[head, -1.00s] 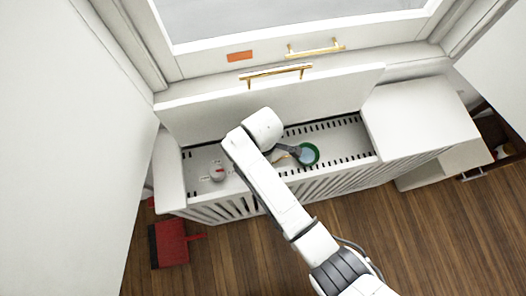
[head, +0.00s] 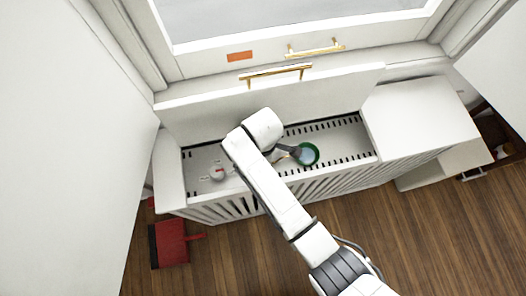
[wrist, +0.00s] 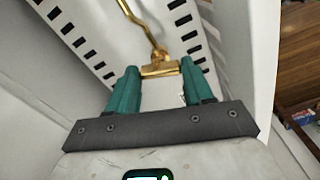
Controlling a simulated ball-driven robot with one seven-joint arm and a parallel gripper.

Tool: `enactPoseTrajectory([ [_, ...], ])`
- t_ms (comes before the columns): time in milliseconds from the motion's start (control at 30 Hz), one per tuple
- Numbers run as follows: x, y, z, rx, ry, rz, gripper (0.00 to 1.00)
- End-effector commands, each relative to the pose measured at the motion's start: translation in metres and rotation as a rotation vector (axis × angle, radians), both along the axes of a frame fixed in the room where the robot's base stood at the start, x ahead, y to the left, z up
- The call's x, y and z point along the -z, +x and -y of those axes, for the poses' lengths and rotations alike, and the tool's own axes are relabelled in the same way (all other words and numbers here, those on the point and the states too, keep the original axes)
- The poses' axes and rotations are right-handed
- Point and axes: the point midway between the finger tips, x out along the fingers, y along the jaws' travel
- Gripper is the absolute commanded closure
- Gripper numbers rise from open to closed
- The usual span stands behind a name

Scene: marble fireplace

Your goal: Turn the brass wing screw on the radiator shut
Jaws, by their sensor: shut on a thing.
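The brass wing screw (wrist: 160,71) shows in the wrist view as a flat brass bar between my teal fingertips. A thin bent brass rod (wrist: 140,22) runs from it towards the top of the view. My gripper (wrist: 159,67) is shut on the wing screw, with a finger at each side of it. In the head view my arm reaches over the radiator housing (head: 345,135), into its open top.
The housing's slotted walls stand close around my gripper. Its raised lid (head: 335,87) stands behind my arm. A white cover (head: 420,115) closes the right part. A red dustpan (head: 170,243) lies on the wooden floor.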

Motion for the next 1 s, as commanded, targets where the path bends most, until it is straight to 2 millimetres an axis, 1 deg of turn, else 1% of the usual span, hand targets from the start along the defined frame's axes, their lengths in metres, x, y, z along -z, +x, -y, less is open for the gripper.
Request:
enactPoseTrajectory([
  [167,-0.0011,0.0000,-0.0001,0.029,0.000,0.000,0.79],
  [367,-0.0021,-0.0002,-0.0001,0.129,-0.001,-0.002,0.79],
  [567,-0.0026,-0.0004,-0.0003,0.295,-0.002,-0.002,0.79],
  [1000,-0.0022,0.0004,-0.0004,0.715,0.000,0.000,0.79],
])
